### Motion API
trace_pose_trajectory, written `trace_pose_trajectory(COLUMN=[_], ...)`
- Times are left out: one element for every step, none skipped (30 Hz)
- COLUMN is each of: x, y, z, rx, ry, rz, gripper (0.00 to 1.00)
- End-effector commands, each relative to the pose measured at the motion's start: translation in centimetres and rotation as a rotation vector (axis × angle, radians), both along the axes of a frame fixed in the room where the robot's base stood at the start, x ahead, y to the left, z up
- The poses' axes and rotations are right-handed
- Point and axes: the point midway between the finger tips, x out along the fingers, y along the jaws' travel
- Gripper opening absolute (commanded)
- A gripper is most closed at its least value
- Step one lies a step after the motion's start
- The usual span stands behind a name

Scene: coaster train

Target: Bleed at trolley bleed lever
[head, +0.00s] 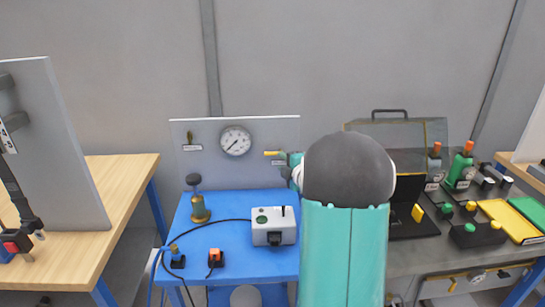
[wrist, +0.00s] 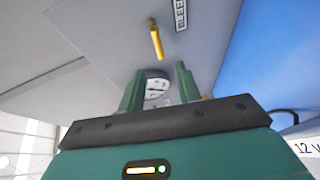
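The yellow bleed lever (head: 272,153) is on the right side of the grey gauge panel (head: 218,171), pointing left in the head view. In the wrist view the lever (wrist: 156,42) shows above the fingertips, beside a label reading BLEED (wrist: 181,14). My gripper (wrist: 158,75) is open, its two green fingers apart with nothing held between them. In the head view the gripper (head: 291,164) is just right of the lever and mostly hidden behind my arm. I cannot tell whether a finger touches the lever.
A round gauge (head: 235,141) and another labelled fitting (head: 190,138) are on the panel. The blue trolley top (head: 232,207) holds a brass valve (head: 199,200), a white box (head: 273,230) and a black cable. A cluttered grey bench (head: 410,256) is right; a wooden bench (head: 115,180) is left.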

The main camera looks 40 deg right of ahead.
Motion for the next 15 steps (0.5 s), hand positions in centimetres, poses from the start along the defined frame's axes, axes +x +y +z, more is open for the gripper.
trace_pose_trajectory(x=[1.1, 1.6, 2.4, 3.0, 3.6, 4.3, 4.8, 5.3, 5.9, 6.3, 6.7, 7.1, 7.3, 7.5, 7.7], y=[-0.2, -0.4, -0.5, -0.6, -0.7, -0.8, -0.9, -1.0, -1.2, -1.2, -1.3, -1.4, -1.4, -1.5, -1.5], z=[-0.3, -0.4, -0.5, -0.7, -0.7, -0.9, -1.0, -1.1, -1.2, -1.2, -1.3, -1.4, -1.4, -1.4, -1.4], rx=[0.000, 0.000, 0.000, 0.001, 0.001, 0.001, 0.000, 0.001, 0.000, 0.000, 0.000, 0.001, 0.000, 0.000, 0.001], ry=[0.001, 0.001, 0.001, 0.001, 0.000, 0.001, 0.001, 0.001, 0.000, 0.001, 0.001, 0.002, 0.001, 0.000, 0.000], rz=[0.001, 0.001, 0.000, 0.001, 0.001, 0.001, 0.001, 0.001, 0.001, 0.001, 0.000, 0.000, 0.000, 0.000, 0.000], gripper=[0.34, 0.34, 0.34, 0.34, 0.34, 0.34, 0.34, 0.34, 0.34, 0.34, 0.34, 0.34, 0.34, 0.34, 0.34])
